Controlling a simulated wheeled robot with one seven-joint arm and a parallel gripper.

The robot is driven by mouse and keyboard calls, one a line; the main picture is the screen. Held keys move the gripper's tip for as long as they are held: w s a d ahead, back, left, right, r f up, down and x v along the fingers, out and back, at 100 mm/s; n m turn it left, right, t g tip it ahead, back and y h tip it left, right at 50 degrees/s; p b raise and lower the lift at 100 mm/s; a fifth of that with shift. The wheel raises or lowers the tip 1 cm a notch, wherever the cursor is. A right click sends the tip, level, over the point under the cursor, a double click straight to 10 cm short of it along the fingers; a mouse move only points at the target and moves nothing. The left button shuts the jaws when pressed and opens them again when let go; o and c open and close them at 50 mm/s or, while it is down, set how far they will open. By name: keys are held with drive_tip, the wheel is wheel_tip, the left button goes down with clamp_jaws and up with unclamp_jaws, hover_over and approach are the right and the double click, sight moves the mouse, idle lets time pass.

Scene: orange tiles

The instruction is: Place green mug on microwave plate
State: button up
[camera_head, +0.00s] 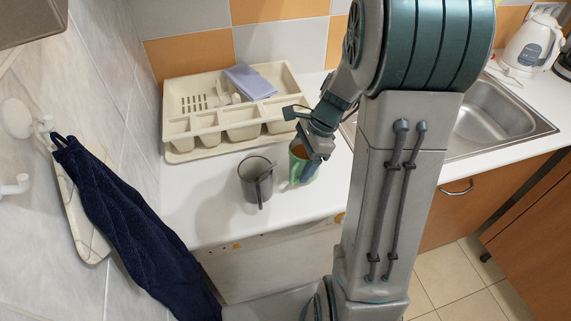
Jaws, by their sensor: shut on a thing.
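The green mug (299,165) is on or just above the white counter, left of my arm; I cannot tell if its base touches. My gripper (307,171) is shut on the mug at its right side and partly covers it. The mug's inside looks orange-brown at the rim. No microwave or microwave plate can be made out in this view.
A grey mug (254,181) stands close left of the green mug. A beige cutlery tray (195,141) with a folded blue cloth (249,81) lies behind. A metal sink (490,117) and white kettle (531,43) are right. A dark blue towel (125,225) hangs left.

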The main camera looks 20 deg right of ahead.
sight(290, 161)
drive_tip(key=a, duration=0.2)
drive_tip(key=a+p, duration=0.1)
drive_tip(key=a, duration=0.1)
drive_tip(key=shift+f, duration=0.35)
drive_tip(key=shift+d+f, duration=0.1)
drive_tip(key=shift+f, duration=0.3)
drive_tip(key=shift+f, duration=0.25)
drive_tip(key=o, duration=1.4)
drive_tip(key=shift+r, duration=0.1)
